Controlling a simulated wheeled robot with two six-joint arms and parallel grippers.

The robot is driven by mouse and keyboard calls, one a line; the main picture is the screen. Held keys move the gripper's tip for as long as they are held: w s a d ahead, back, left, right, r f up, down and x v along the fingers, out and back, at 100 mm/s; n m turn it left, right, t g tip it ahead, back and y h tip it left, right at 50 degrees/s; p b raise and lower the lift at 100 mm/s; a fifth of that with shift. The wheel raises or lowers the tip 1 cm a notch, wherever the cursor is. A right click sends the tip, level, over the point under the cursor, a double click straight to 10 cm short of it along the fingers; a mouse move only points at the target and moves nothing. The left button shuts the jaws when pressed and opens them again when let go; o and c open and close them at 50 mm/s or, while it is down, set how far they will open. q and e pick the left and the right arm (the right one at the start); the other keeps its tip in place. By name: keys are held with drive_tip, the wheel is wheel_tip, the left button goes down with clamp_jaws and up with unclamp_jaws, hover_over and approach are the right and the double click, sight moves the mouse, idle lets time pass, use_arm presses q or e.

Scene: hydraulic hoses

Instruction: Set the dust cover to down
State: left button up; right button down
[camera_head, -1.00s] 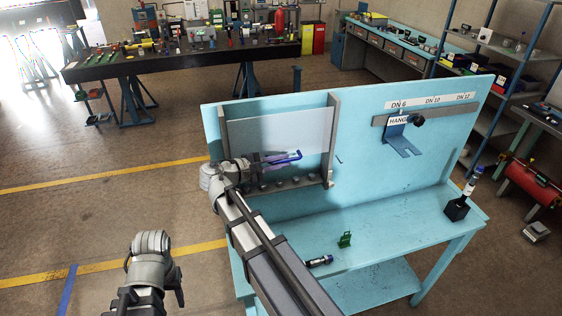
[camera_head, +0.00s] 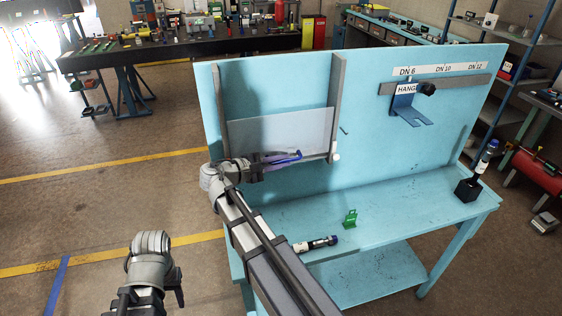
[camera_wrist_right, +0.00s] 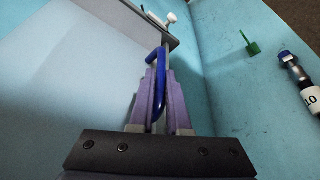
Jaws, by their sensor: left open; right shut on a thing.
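The dust cover (camera_head: 285,130) is a pale flat panel between two grey side rails on the turquoise back board. It sits in the lower part of the rails, with bare board above it. Its blue handle (camera_wrist_right: 155,62) shows in the right wrist view, between the purple fingers of my right gripper (camera_wrist_right: 161,95). In the head view my right gripper (camera_head: 292,158) is shut on that handle in front of the panel. What lies behind the panel's lower edge is hidden by my arm. My left gripper (camera_head: 178,296) is low at the left, empty and away from the bench.
On the turquoise bench (camera_head: 400,205) lie a hose fitting (camera_head: 316,244) and a small green part (camera_head: 350,218). A black holder (camera_head: 467,190) with an upright fitting stands at the right. A blue hanger bracket (camera_head: 407,105) is on the board. The middle right bench top is clear.

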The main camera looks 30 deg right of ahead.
use_arm(q)
wheel_tip(320, 180, down, 4)
drive_tip(key=b, duration=0.2)
drive_tip(key=shift+f+b, duration=0.1)
drive_tip(key=shift+b, duration=0.25)
use_arm(e)
wheel_tip(320, 180, down, 4)
drive_tip(key=shift+s+f, duration=0.1)
drive_tip(key=c, duration=1.2)
unclamp_jaws()
drive_tip(key=shift+o, duration=0.2)
use_arm(q)
drive_tip(key=shift+r+p, duration=0.3)
drive_tip(key=shift+p, duration=0.05)
use_arm(e)
drive_tip(key=f+v, duration=0.3)
drive_tip(key=v, duration=1.1)
drive_tip(key=shift+a+r, duration=0.4)
drive_tip(key=shift+a, duration=0.25)
